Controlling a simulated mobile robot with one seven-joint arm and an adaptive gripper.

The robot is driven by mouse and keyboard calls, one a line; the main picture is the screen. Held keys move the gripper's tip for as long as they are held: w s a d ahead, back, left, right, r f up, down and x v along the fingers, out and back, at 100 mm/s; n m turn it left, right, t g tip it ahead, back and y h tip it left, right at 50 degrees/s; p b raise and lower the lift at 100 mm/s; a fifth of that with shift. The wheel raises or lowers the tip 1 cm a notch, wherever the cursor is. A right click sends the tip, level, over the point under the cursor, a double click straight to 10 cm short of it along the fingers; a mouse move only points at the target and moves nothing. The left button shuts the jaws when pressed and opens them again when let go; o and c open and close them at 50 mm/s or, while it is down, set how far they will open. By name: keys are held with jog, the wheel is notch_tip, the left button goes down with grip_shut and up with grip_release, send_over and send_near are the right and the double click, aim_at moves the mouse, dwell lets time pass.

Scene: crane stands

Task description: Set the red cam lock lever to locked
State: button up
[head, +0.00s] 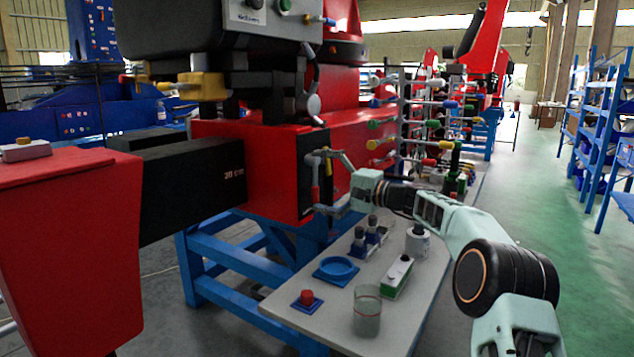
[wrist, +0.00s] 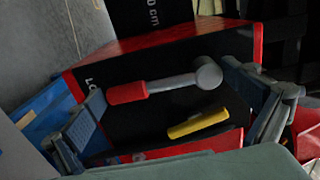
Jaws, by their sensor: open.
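The cam lock lever has a red grip (wrist: 127,93) on a grey arm that runs to a round grey hub (wrist: 208,73). In the wrist view it lies nearly level across a black panel, its grip to the left. In the head view the red grip (head: 315,193) hangs low on the front face of the red and black block. My gripper (head: 320,180) is open in front of this face. In the wrist view its two pads stand apart, one near the grip's side and one near the hub's side. I cannot tell whether either touches the lever.
Below my arm, a grey table (head: 335,310) holds a blue ring (head: 336,268), a red button (head: 307,297), a glass jar (head: 367,310) and several other items. The green floor at right is clear.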

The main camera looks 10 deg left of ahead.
jog(key=v, duration=1.2)
